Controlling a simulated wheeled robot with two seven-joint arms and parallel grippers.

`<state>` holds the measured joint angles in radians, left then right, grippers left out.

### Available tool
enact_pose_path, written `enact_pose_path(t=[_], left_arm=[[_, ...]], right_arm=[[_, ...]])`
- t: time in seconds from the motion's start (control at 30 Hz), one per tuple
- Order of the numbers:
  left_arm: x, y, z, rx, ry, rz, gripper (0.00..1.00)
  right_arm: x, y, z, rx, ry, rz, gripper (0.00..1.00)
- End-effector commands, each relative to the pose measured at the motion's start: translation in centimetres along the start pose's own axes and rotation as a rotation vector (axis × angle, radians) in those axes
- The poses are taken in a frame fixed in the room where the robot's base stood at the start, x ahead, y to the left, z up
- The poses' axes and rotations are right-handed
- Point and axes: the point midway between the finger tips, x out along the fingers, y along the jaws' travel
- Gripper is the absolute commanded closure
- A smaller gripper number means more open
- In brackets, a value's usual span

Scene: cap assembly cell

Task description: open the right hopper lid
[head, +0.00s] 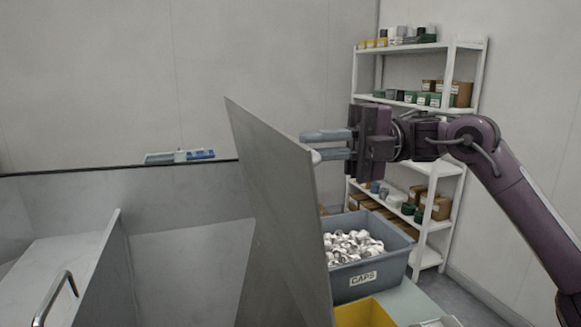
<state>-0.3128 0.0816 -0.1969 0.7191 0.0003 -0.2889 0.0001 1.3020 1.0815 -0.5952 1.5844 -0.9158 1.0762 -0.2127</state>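The right hopper lid (275,205) is a grey flat panel in the middle of the head view. It stands raised and steeply tilted, with the hopper's grey inside wall (190,260) showing to its left. My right gripper (308,146) is at the lid's upper right corner, its fingers pointing left. The two fingers are apart with a gap between them, and nothing is seen held. The lower fingertip is at the lid's edge; whether it touches cannot be told. My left gripper is out of view.
A grey bin of caps (375,270) and a yellow bin (365,315) stand right of the lid. A white shelf (440,165) with boxes is behind. A grey panel with a metal handle (57,292) is at lower left. A blue item (198,155) lies by the rear rim.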

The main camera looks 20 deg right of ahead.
Motion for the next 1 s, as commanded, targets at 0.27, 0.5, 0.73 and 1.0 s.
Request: enact_pose_path(t=[0.27,0.5,0.73,1.0], left_arm=[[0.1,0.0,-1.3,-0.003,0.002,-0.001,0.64],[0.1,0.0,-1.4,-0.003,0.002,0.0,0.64],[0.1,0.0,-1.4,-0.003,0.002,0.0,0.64],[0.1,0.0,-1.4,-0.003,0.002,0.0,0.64]], right_arm=[[-1.1,-0.2,0.0,0.003,0.001,0.035,1.0],[-1.0,-0.2,0.0,0.003,0.003,0.035,1.0],[-1.0,-0.1,0.0,0.003,0.003,0.035,0.72],[-1.1,-0.1,0.0,0.002,0.002,0.035,0.67]])
